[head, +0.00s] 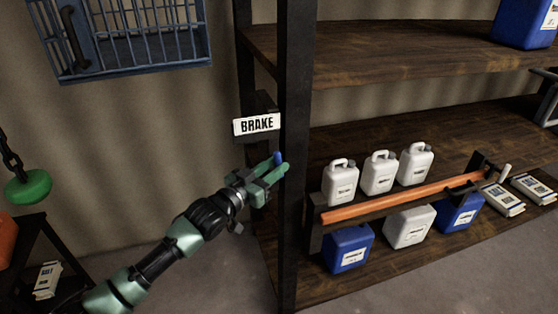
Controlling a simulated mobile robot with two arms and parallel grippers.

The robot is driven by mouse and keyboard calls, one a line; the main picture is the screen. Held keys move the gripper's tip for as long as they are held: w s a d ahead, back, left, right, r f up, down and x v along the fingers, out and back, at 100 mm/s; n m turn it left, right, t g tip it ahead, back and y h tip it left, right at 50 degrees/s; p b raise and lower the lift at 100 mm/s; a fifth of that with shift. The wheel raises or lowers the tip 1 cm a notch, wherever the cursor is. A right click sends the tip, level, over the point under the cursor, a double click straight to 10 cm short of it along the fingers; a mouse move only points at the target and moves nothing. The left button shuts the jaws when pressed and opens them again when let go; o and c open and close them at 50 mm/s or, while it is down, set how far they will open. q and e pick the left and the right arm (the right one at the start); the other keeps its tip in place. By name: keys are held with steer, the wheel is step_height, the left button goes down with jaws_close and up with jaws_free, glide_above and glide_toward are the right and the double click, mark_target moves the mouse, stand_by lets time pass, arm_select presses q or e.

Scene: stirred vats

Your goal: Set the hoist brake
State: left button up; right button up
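A white sign reading BRAKE (257,125) is fixed by a dark upright post of the shelving. Just below it, a small blue piece (279,157) shows at the fingertips of my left gripper (274,170). It may be the end of the brake lever; the rest of it is hidden by the fingers and the post. The green fingers are close together around or beside it, and I cannot tell whether they grip it. My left arm reaches up from the lower left. My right gripper is not in view.
A shelf (400,145) to the right holds white jugs (379,172), blue jugs (347,249) and an orange bar (400,198). A barred blue cage (140,40) hangs at upper left. A green disc on a chain (28,187) hangs at far left.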

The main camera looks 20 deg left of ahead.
arm_select(q)
steer(key=shift+w+d+r, duration=0.1)
steer(key=shift+w+d, duration=0.15)
steer(key=shift+w, duration=0.25)
steer(key=shift+w+d, duration=0.1)
steer(key=shift+w, duration=0.15)
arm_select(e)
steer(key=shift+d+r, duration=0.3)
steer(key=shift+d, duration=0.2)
arm_select(q)
jaws_close()
steer(key=shift+r+p, duration=0.1)
steer(key=shift+p, duration=0.5)
steer(key=shift+r+m+g+p, duration=0.1)
steer(key=shift+m+g+p, duration=0.25)
steer(key=shift+p, duration=0.65)
steer(key=shift+y, duration=0.3)
steer(key=shift+f, duration=0.3)
jaws_free()
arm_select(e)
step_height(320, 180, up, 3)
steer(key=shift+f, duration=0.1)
